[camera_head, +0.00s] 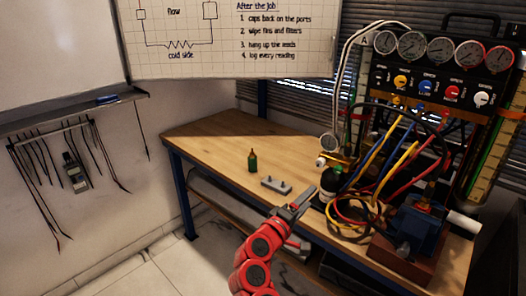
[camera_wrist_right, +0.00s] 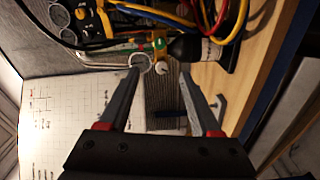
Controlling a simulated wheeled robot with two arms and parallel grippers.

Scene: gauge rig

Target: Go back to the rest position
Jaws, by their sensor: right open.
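My right gripper (camera_head: 303,199) is at the end of the red arm that comes up from the bottom of the head view. It is over the front edge of the wooden table (camera_head: 215,135), left of the dark bottle and the hoses. In the right wrist view its two fingers (camera_wrist_right: 160,95) are spread apart, with nothing between them. My left gripper is in neither view.
A gauge rig (camera_head: 440,75) with coloured hoses (camera_head: 405,155) fills the table's right side. A blue vise-like device (camera_head: 415,225) stands at front right. A dark bottle (camera_head: 331,183), a small green bottle (camera_head: 252,160) and a grey block (camera_head: 276,185) are nearby. The table's left part is clear.

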